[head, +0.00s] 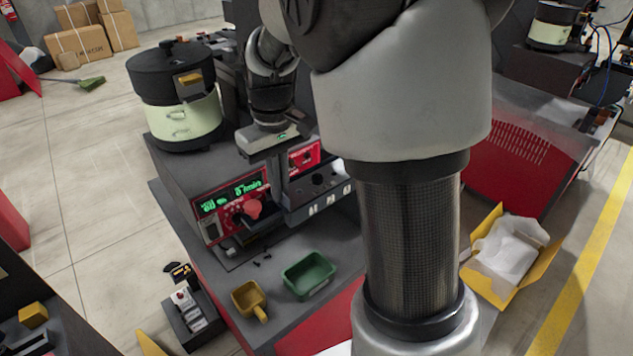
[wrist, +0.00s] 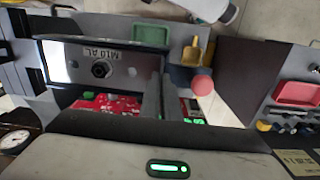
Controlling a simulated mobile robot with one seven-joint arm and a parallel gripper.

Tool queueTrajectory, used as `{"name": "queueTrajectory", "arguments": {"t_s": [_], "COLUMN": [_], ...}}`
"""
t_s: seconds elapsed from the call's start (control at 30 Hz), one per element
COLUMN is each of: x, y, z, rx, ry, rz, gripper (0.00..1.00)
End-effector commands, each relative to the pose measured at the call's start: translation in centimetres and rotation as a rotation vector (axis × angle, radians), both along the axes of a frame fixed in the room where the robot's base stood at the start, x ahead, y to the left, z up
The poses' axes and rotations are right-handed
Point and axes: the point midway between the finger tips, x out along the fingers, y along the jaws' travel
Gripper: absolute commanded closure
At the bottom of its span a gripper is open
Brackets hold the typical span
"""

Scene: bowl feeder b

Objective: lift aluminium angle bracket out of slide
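My gripper (wrist: 164,92) is low over the front of the feeder, with its fingers pointing down by the control box in the head view. In the wrist view its two dark fingers show close together, and I cannot tell whether they are apart or pressed on something thin. Just left of them is a shiny grey metal plate (wrist: 75,67) with a round dark hole or bolt and upside-down lettering "M10 AL". I cannot tell whether this is the aluminium angle bracket or part of the slide. In the head view my gripper and arm hide much of that area.
The red control panel (head: 232,205) with green digits and a red button (head: 252,209) is close beside my gripper. A green tray (head: 309,277) and a yellow scoop (head: 249,300) lie in front. The black-lidded bowl feeder (head: 178,100) stands behind left.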

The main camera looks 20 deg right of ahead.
Motion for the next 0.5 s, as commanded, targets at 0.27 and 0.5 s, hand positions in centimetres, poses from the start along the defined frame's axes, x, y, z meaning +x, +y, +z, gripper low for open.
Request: {"name": "queueTrajectory", "arguments": {"t_s": [0.27, 0.5], "x": [0.0, 0.0], "y": [0.0, 0.0], "z": [0.6, 1.6], "rx": [-0.001, 0.0], "ry": [-0.001, -0.002], "rz": [0.0, 0.0], "gripper": [1.0, 1.0]}}
